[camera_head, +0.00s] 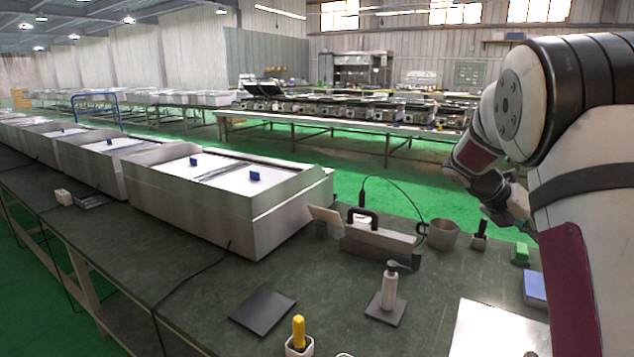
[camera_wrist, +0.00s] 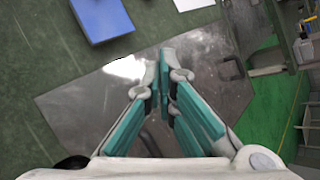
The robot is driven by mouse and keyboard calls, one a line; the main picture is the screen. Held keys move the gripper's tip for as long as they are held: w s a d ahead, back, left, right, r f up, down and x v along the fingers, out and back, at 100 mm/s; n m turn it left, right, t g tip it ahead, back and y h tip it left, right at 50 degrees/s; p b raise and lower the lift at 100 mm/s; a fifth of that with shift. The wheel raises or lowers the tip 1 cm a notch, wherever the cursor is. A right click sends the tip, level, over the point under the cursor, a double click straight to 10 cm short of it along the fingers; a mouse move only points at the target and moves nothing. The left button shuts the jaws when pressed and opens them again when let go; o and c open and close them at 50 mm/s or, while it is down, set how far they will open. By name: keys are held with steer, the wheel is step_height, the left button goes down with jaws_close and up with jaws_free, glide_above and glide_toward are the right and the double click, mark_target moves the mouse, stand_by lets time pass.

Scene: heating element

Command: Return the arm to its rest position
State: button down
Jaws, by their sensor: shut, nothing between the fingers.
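My gripper shows in the wrist view (camera_wrist: 163,82) with its teal-padded fingers together and nothing between them. It points down over a shiny grey plate (camera_wrist: 80,110) and is apart from any object. In the head view my arm is folded at the right edge, with the gripper (camera_head: 487,218) hanging above the right end of the dark green workbench (camera_head: 180,262). Part of the gripper is hidden behind my arm there.
A metal box unit (camera_head: 215,205) with small blue blocks stands on the bench. A yellow-handled tool (camera_head: 299,330) stands in front.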

steer(key=s+a+r+m+t+y, duration=0.1)
steer(key=s+a+r+m+y, duration=0.2)
steer(key=s+a+m, duration=0.55)
steer(key=s+a+r+m+y, duration=0.3)
steer(key=s+a+m, duration=0.3)
steer(key=s+a, duration=0.45)
steer(key=s+a+f+m+y, duration=0.1)
steer(key=s+a+m, duration=0.3)
steer(key=s, duration=0.3)
steer(key=s+a+f+m+t+y, duration=0.1)
steer(key=s+a+f+m+y, duration=0.2)
steer(key=s, duration=0.4)
steer(key=s+a+m, duration=0.4)
steer(key=s+a, duration=0.1)
steer(key=s, duration=0.2)
step_height(320, 180, up, 23)
steer(key=t+p, duration=0.3)
steer(key=p, duration=1.8)
steer(key=shift+w+t+p, duration=0.2)
steer(key=shift+t+p, duration=0.1)
steer(key=shift+d+f, duration=0.1)
